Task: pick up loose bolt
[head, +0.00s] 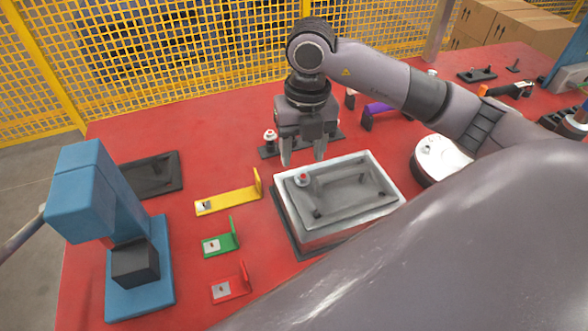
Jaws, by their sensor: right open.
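A small red-and-white piece (303,180), possibly the loose bolt, sits at the back left corner of the grey metal housing (322,238). It is too small to make out clearly. A similar white piece with a red part (270,136) stands on a dark strip behind. My right gripper (303,160) points down above the housing's back edge, its fingers apart with nothing between them. The small piece on the housing is just below the gripper, apparently apart from it. My left gripper is not in view.
A blue press-like fixture (88,190) stands at left. Yellow (228,200), green (220,244) and red (232,288) brackets lie between it and the housing. A white round part (438,160) is right of the housing. Yellow mesh fencing (180,55) closes the back.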

